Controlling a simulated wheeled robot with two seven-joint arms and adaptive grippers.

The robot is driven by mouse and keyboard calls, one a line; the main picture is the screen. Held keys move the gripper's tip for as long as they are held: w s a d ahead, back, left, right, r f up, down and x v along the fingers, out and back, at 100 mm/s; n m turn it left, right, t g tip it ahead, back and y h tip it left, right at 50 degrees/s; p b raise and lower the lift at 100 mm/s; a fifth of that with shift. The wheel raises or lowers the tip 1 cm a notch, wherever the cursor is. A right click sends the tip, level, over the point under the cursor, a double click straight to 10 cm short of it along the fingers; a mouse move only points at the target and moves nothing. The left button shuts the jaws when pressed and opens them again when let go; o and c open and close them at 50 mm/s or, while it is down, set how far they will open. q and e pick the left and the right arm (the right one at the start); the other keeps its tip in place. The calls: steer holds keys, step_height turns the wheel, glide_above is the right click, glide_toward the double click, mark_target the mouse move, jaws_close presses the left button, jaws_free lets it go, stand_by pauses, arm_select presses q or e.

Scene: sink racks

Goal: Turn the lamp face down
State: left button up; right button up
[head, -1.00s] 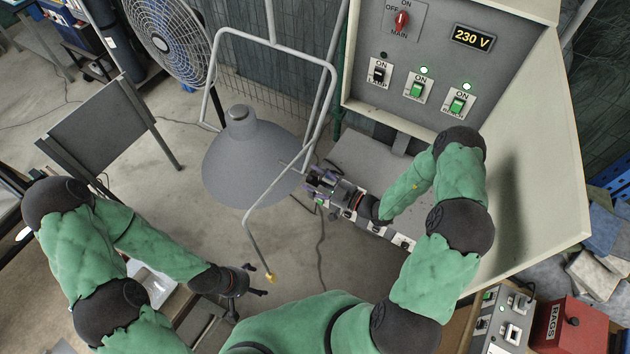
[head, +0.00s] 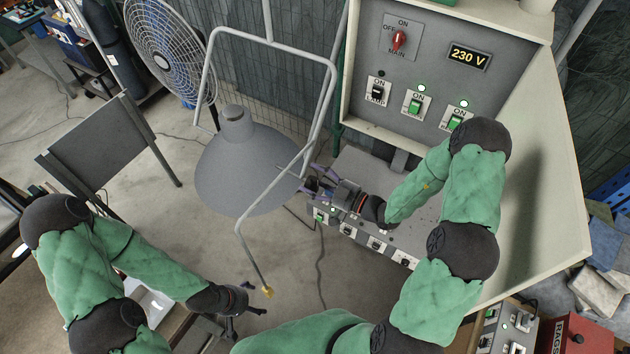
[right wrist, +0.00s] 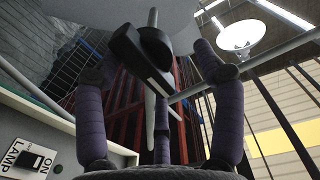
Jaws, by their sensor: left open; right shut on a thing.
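The lamp (head: 245,176) is a grey cone-shaped shade with a cap on top, hung in a bent grey tube frame (head: 333,90). Its cap is uppermost and slightly tilted; its open face is hidden from the head view. My right gripper (head: 312,183) is at the right edge of the shade, beside the frame. In the right wrist view its purple fingers (right wrist: 160,110) are shut around a black handle (right wrist: 143,58) on a thin stem. The grey shade fills the top of that view.
A control panel (head: 430,75) with switches and a 230 V display stands right of the lamp; its lamp switch (head: 377,91) is black. A fan (head: 168,50) and a chair (head: 97,155) stand at left. Floor below the lamp is mostly clear.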

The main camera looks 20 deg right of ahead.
steer(key=shift+s, duration=0.2)
steer(key=shift+s+d, duration=0.3)
steer(key=shift+s, duration=0.05)
steer(key=shift+v, duration=1.15)
steer(key=v, duration=0.9)
steer(key=shift+w, duration=0.1)
stand_by(0.5)
